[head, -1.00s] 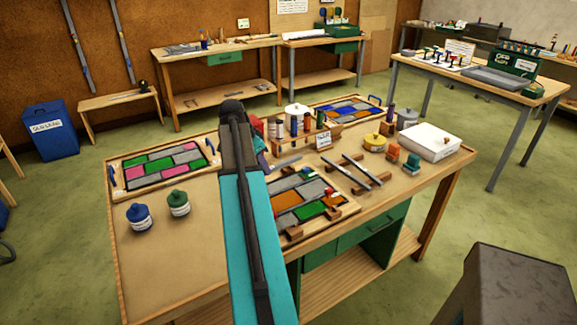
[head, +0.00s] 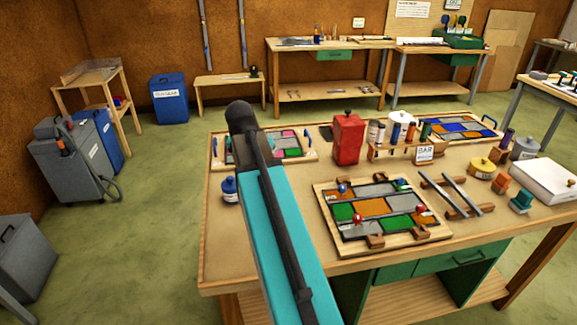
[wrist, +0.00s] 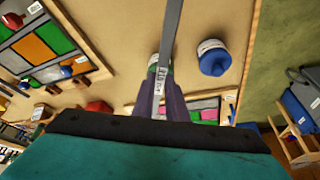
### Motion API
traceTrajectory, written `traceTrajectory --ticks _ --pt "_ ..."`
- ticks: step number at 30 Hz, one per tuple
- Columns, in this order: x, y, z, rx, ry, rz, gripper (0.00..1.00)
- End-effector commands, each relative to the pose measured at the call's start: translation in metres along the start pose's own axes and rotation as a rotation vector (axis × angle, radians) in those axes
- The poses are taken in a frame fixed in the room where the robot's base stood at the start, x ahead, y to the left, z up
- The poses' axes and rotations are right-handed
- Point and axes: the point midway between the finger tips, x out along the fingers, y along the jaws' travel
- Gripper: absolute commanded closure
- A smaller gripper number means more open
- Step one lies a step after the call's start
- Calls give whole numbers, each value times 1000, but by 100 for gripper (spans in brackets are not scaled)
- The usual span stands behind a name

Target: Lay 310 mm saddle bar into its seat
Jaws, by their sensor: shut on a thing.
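My gripper (wrist: 165,103) is shut on a thin grey bar with a small white label (wrist: 161,82). The bar (wrist: 172,35) runs away from the fingers to the top edge of the wrist view, held above the bench. In the head view my arm hides the gripper and bar. The nearest leaded panel (head: 372,207), with orange, green and grey panes, lies on a wooden board with brown blocks (head: 375,241) at its edges. It also shows at the left of the wrist view (wrist: 40,42). I cannot tell which blocks form the seat.
Two more bars (head: 462,194) lie across a wooden rack right of the panel. A red container (head: 348,138), a bottle rack with a sign (head: 424,154) and a white box (head: 546,181) stand on the bench. A blue-capped jar (head: 229,189) is left of my arm.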

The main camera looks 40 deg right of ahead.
Motion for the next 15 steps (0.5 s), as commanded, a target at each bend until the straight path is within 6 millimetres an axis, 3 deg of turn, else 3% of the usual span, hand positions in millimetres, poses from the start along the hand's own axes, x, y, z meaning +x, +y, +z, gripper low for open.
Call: traceTrajectory --ticks 3,15 --pt "-13 -33 24 -116 3 -50 100" --pt "-59 -128 111 -507 3 -213 100"
